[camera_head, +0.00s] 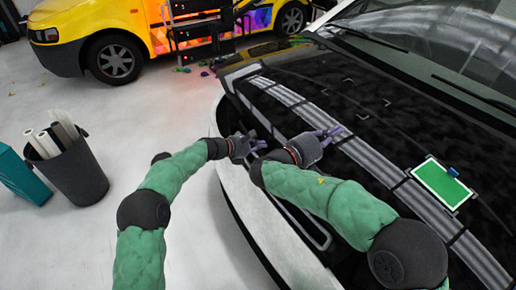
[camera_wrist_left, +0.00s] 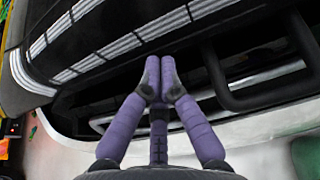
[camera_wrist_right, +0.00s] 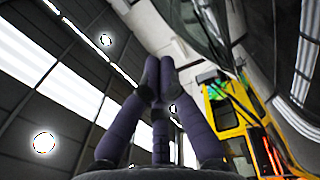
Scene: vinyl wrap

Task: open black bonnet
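The black bonnet (camera_head: 350,97) with silver stripes fills the right of the head view. Its striped front edge also shows at upper left in the left wrist view (camera_wrist_left: 100,30). My left gripper (camera_head: 258,143) is at the bonnet's front edge, above the dark front opening. Its fingertips (camera_wrist_left: 160,78) are together with nothing visible between them; contact with the bonnet is unclear. My right gripper (camera_head: 333,134) appears over the striped front part of the bonnet. Its fingertips (camera_wrist_right: 156,76) are together and empty, seen against the ceiling. I cannot tell whether the bonnet is slightly raised.
The white bumper (camera_head: 246,205) curves below the front opening. A green card (camera_head: 440,184) lies on the bonnet at right. A dark bin (camera_head: 72,172) with rolls stands at left by a teal box (camera_head: 22,178). A yellow vehicle (camera_head: 72,22) and black cart (camera_head: 200,32) are behind.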

